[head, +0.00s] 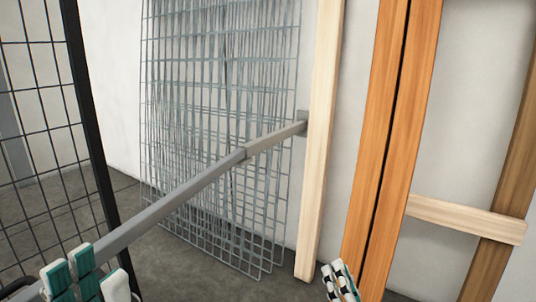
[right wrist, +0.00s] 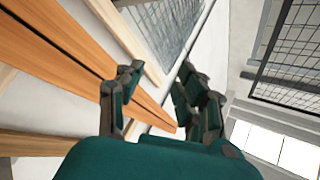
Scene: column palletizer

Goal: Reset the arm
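My left gripper (head: 84,278) is at the lower left edge of the head view, with teal and white finger parts showing. It is in front of a long grey bar (head: 180,192); I cannot tell whether it touches the bar or how far its fingers are apart. My right gripper (head: 341,281) is at the bottom, right of centre, partly cut off, in front of the foot of the orange wooden boards. In the right wrist view my right gripper (right wrist: 158,80) has its dark green fingers spread, with nothing seen between them.
The grey bar slants up to a bracket by a pale wooden post (head: 320,140). Wire mesh panels (head: 215,60) lean against the white wall. Orange boards (head: 385,150) and a pale crosspiece (head: 465,219) stand right. A black mesh fence (head: 88,120) stands left. Grey floor shows between.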

